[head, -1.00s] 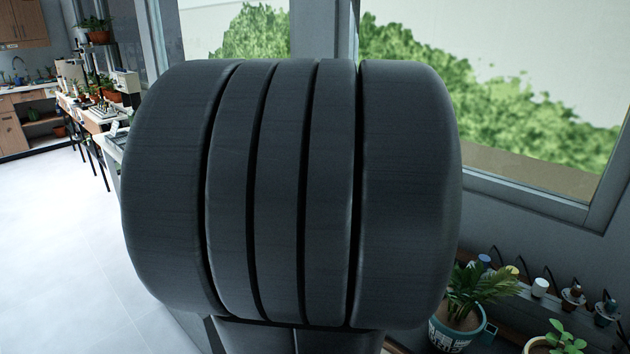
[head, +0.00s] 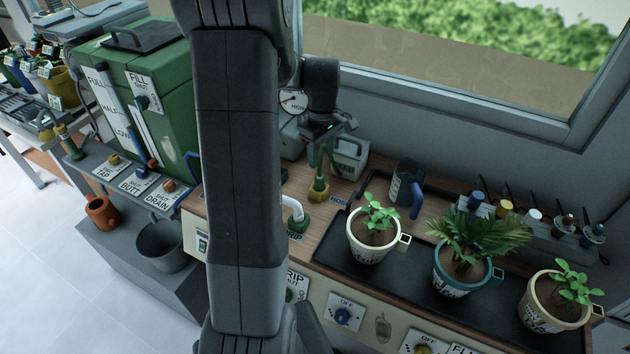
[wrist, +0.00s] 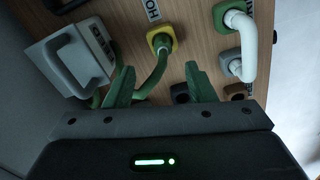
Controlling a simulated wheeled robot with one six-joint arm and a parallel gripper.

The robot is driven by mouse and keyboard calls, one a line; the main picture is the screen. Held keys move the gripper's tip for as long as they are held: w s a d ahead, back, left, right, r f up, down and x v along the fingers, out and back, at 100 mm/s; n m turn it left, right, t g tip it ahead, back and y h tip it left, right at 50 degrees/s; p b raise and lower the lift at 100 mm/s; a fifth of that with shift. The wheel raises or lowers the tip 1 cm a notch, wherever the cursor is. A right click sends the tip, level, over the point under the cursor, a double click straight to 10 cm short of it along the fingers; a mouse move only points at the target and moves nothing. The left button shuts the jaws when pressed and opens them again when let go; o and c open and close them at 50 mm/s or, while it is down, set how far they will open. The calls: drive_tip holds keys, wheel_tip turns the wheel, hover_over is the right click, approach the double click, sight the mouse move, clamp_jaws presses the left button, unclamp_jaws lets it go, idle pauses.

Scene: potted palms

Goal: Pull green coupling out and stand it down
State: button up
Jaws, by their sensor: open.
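A green hose ends in a green coupling (wrist: 158,40), seated in a square yellow socket (head: 318,194) on the wooden bench. My gripper (head: 324,158) is open and empty above the bench, near the yellow socket. In the wrist view, my gripper (wrist: 160,86) has the green hose passing between or beyond its fingers, without visible grip.
A grey handled box (wrist: 75,57) stands beside the socket. A dark jug (head: 404,185) and potted plants (head: 373,240) on a black tray (head: 400,280) are to the right. A green tank (head: 160,95) stands left. My arm hides the bench's middle left.

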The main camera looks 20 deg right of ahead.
sight(319, 175)
drive_tip(key=f, duration=0.9)
drive_tip(key=shift+a+f, duration=0.25)
drive_tip(key=shift+f, duration=0.05)
clamp_jaws()
wheel_tip(319, 175, up, 9)
drive_tip(key=shift+w+f, duration=0.1)
drive_tip(key=w+a+p, duration=0.1)
drive_tip(key=w+a, duration=0.3)
drive_tip(key=w, duration=0.1)
drive_tip(key=f, duration=0.4)
drive_tip(key=f+p, duration=0.1)
drive_tip(key=f, duration=0.4)
drive_tip(key=shift+a+f, duration=0.2)
drive_tip(key=shift+f, duration=0.05)
